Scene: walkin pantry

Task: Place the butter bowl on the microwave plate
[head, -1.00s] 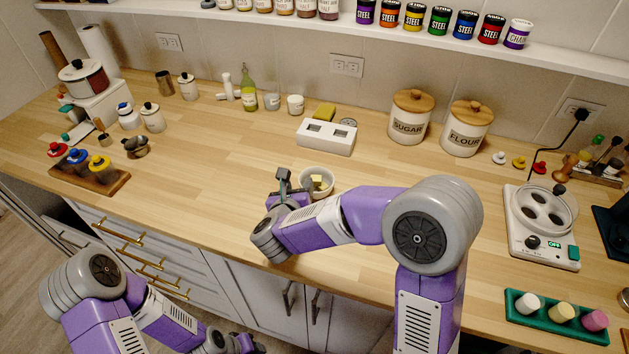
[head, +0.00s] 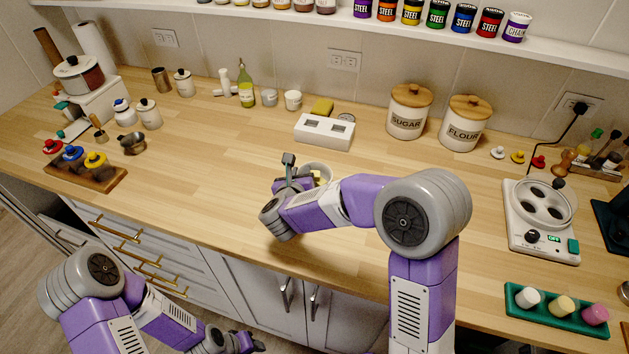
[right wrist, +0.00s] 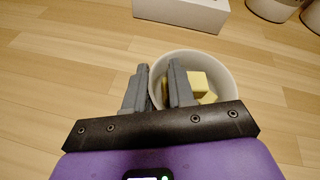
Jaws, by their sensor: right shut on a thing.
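The butter bowl (head: 318,167) is a small white bowl on the wooden counter, in front of the white slotted box. My right arm partly hides it in the head view. In the right wrist view the bowl (right wrist: 226,68) holds yellow butter pieces (right wrist: 199,82). My right gripper (right wrist: 160,72) has its fingers on either side of the bowl's left wall and is shut on it. The right gripper also shows in the head view (head: 298,177). My left gripper (head: 250,344) is low, in front of the cabinets; its jaws are too small to read. I see no microwave plate.
The white slotted box (head: 324,131) stands behind the bowl. Sugar (head: 408,113) and flour (head: 465,124) canisters are behind to the right. A white cooker (head: 540,222) and green tray (head: 555,313) are at the right.

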